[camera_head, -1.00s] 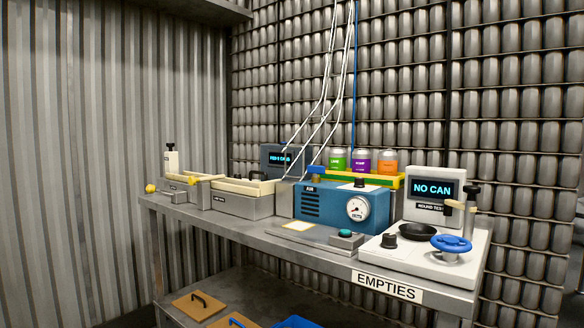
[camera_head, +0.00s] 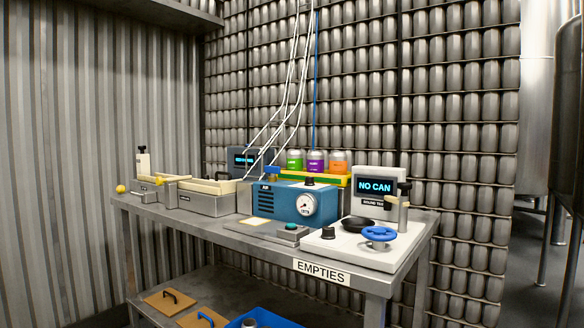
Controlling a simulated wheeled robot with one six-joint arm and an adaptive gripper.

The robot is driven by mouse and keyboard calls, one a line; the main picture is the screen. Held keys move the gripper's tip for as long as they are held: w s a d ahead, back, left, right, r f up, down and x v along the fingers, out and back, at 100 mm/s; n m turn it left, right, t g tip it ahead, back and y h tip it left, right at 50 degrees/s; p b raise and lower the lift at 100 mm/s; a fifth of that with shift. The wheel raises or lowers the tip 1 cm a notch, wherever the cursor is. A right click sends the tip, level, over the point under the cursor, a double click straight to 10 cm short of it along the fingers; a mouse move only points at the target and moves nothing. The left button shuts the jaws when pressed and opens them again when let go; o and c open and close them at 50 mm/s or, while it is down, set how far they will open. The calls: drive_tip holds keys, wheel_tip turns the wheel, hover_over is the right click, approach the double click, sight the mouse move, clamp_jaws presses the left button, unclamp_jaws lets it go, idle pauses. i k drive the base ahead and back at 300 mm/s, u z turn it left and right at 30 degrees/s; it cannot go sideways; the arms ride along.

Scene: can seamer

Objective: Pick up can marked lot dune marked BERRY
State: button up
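Three cans stand in a row on a yellow-green rack at the back of the bench. One is green (camera_head: 294,160), one purple (camera_head: 316,162) and one orange (camera_head: 339,162), each with a silver top. Their label words are too small to read surely, so I cannot tell which is marked BERRY or lot dune. The cans' lower parts are hidden behind the rack edge and the blue machine. A greyish can-like item (camera_head: 249,322) shows in a blue bin at the bottom edge. My gripper is not in view.
The blue machine (camera_head: 284,202) with a dial stands in front of the rack. The white seamer (camera_head: 350,246) with a NO CAN screen (camera_head: 375,187) is at right. The blue bin (camera_head: 270,322) and wooden lids (camera_head: 168,301) are on the lower shelf. Floor right of the bench is open.

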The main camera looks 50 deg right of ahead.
sight(315, 159)
drive_tip(key=u, duration=0.05)
drive_tip(key=i, duration=3.35)
drive_tip(key=z, duration=3.05)
